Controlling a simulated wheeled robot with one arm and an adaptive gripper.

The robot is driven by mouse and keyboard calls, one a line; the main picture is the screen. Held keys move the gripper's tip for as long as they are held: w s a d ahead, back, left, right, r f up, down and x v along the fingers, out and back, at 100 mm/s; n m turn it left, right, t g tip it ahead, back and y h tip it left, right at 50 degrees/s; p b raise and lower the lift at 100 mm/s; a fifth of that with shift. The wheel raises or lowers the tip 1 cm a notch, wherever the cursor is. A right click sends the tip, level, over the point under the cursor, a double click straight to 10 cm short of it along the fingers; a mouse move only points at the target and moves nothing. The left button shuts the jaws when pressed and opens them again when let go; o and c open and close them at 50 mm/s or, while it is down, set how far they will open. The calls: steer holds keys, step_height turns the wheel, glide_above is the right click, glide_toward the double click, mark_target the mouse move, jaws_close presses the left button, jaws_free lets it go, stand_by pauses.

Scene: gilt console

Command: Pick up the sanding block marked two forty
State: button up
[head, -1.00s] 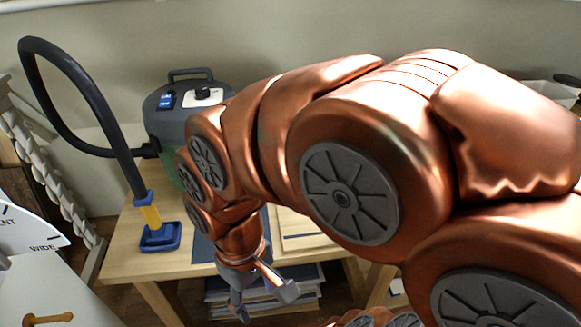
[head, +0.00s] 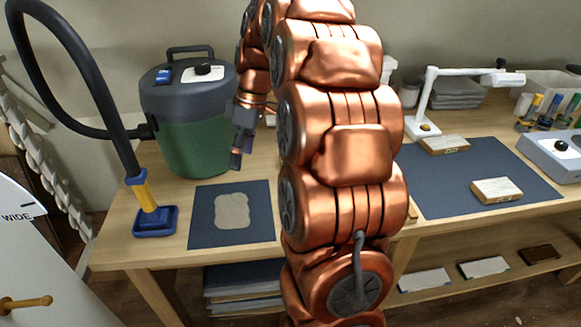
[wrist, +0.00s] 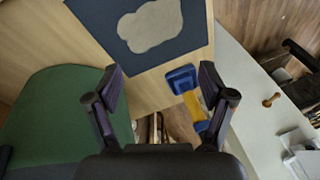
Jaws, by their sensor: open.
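Two pale wooden blocks lie on the right dark mat on the bench. One block (head: 445,145) is at the mat's back edge, and the other block (head: 497,190) is nearer the front right. I cannot read a two forty mark on either. A small wooden edge (head: 412,212) shows beside my arm, mostly hidden. My gripper (head: 241,152) is open, beside the green vacuum and well left of both blocks. In the wrist view my gripper (wrist: 160,76) has its fingers apart with nothing between them. No block shows in that view.
The green vacuum (head: 190,140) and its blue-footed hose (head: 155,220) stand at left. A left mat (head: 262,232) bears a pale patch (head: 232,211). A white lamp (head: 424,128) and a grey-blue device (head: 560,150) stand at right. My arm hides the bench's middle.

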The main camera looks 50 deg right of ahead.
steer(key=d+f+n+b, duration=0.1)
steer(key=d+f, duration=0.1)
steer(key=d, duration=0.5)
steer(key=w+d+f+n+t+b, duration=0.1)
steer(key=d+f, duration=0.1)
steer(key=d, duration=0.6)
steer(key=w+d+f+n+t+b, duration=0.1)
steer(key=d+f+b, duration=0.1)
steer(key=d, duration=0.6)
steer(key=shift+w+f+n, duration=0.1)
steer(key=shift+f+n, duration=0.2)
steer(key=shift+f, duration=0.2)
steer(key=shift+w+a+p+x, duration=0.15)
steer(key=shift+p+x, duration=0.15)
steer(key=shift+x, duration=1.65)
steer(key=shift+w+a+p+x, duration=0.1)
steer(key=shift+p+x, duration=0.15)
steer(key=shift+x, duration=1.7)
steer(key=shift+r, duration=0.15)
steer(key=shift+s, duration=0.1)
steer(key=c, duration=1.3)
steer(key=shift+o, duration=0.2)
steer(key=shift+r, duration=0.1)
